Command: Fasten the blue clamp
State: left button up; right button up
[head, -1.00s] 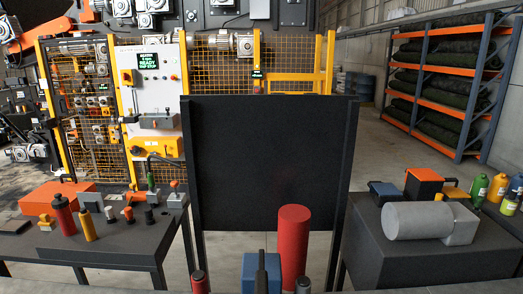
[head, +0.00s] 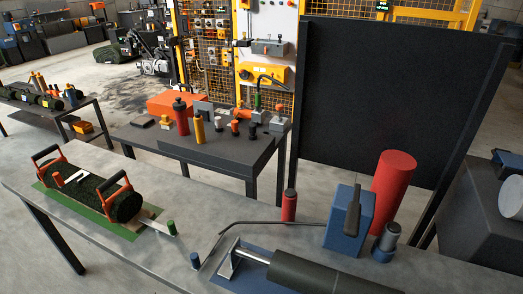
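A blue block-shaped body (head: 346,222) with a dark upright lever (head: 354,211) stands on the grey workbench (head: 160,212); it looks like the blue clamp. The lever rises above the block and leans slightly. A long thin dark rod (head: 275,223) runs from near the block to the left and bends down toward the bench. In front lies a dark roller (head: 325,277) with a metal bracket (head: 230,260) at its left end, over a blue mat (head: 255,270). The roller's right end is cut off by the lower edge. Neither of my grippers is in view.
A tall red cylinder (head: 391,185), a small red cylinder (head: 289,205) and a grey-blue cylinder (head: 386,242) stand around the block. A black panel (head: 390,105) rises behind.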

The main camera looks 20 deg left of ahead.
aim_at(197, 263)
jog(key=u, duration=1.15)
